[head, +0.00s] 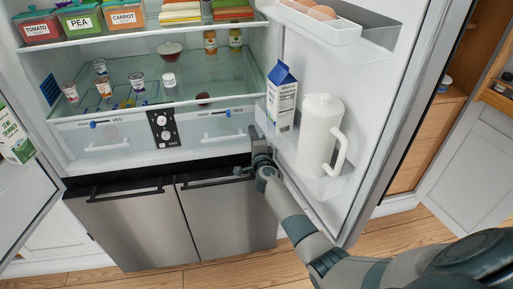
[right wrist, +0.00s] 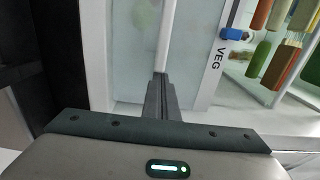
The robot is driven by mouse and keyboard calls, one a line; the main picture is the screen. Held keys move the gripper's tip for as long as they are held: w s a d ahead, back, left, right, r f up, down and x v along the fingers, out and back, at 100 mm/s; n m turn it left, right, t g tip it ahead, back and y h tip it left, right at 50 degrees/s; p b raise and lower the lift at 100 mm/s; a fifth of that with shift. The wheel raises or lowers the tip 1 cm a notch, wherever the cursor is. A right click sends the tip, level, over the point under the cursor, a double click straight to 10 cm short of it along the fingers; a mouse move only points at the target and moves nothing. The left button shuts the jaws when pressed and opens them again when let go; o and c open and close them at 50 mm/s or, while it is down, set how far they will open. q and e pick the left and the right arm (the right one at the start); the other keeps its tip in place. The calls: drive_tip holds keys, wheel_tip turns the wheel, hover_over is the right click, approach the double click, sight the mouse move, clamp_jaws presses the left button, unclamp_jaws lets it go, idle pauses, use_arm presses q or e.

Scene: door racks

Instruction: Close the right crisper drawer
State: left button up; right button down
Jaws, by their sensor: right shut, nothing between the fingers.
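The right crisper drawer (head: 222,128) is a pale, clear-fronted drawer with a white handle, low in the open fridge in the head view. Its front looks about level with the left VEG drawer (head: 106,137); I cannot tell whether a small gap remains. My left gripper is out of view.
The open right fridge door (head: 377,110) holds a milk carton (head: 282,95) and a white pitcher (head: 320,132) close to my right arm. A control panel (head: 163,129) sits between the drawers. Steel lower doors (head: 232,216) with dark handles stand below. Jars and cups fill the shelf above.

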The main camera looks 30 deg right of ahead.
drive_tip(key=b+x, duration=0.1)
drive_tip(key=x, duration=0.2)
drive_tip(key=shift+w+d+f, duration=0.1)
drive_tip(key=shift+w, duration=0.3)
drive_tip(key=shift+w+d, duration=0.1)
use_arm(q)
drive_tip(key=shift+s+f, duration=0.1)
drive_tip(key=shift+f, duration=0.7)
use_arm(e)
drive_tip(key=shift+r, duration=0.4)
